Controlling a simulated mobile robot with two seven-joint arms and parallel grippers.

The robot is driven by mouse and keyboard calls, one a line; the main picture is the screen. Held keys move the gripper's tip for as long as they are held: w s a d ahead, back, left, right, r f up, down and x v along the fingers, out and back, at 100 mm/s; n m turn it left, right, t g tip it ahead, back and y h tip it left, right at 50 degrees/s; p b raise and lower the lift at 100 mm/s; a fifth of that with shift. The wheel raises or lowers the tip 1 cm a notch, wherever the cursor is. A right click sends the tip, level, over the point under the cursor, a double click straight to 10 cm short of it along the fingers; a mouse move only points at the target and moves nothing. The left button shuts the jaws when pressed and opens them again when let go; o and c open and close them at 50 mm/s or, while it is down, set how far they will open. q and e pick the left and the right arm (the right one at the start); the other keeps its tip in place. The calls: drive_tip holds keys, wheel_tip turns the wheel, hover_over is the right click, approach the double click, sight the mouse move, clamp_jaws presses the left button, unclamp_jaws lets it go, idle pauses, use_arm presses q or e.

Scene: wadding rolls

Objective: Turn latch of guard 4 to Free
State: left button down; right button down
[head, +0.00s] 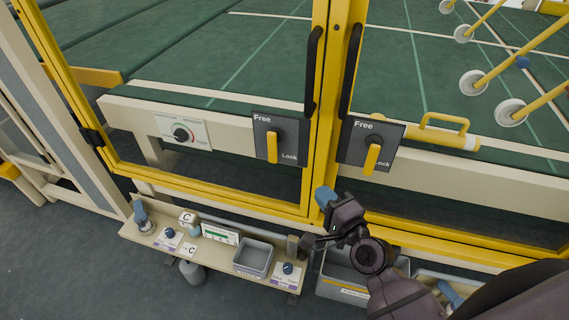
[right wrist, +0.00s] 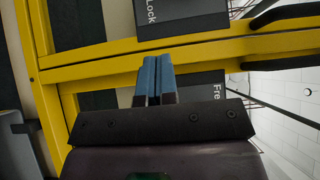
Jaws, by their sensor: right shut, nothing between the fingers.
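Two dark latch plates with yellow handles, marked Free at upper left and Lock at lower right, sit either side of the yellow door posts. The left latch handle (head: 272,147) points straight down; the right latch handle (head: 372,159) points down with a slight lean. I see no guard number, so I cannot tell which is guard 4. My right gripper (head: 325,196) is shut and empty, below and between the plates, apart from both handles. In the right wrist view its blue fingertips (right wrist: 154,80) are together before the yellow frame, with part of the right plate (right wrist: 200,88) behind. My left gripper is not in view.
Black door handles (head: 313,72) run up both posts. A round dial (head: 181,134) is left of the latches. Below, a beige shelf (head: 215,262) holds a grey bin (head: 253,258), knobs and small blocks. Another grey bin (head: 345,283) is partly behind my right arm.

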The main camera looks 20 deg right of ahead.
sight(272, 148)
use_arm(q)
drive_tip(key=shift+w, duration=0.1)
use_arm(e)
drive_tip(key=shift+w+a, duration=0.1)
drive_tip(key=shift+w, duration=0.05)
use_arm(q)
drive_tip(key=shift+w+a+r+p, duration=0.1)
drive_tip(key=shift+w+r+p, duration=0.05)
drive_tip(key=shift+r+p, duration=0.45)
use_arm(e)
drive_tip(key=w+a, duration=0.5)
drive_tip(key=w, duration=0.6)
drive_tip(key=shift+w, duration=0.4)
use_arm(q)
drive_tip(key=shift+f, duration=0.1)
use_arm(e)
drive_tip(key=shift+a+f, duration=0.1)
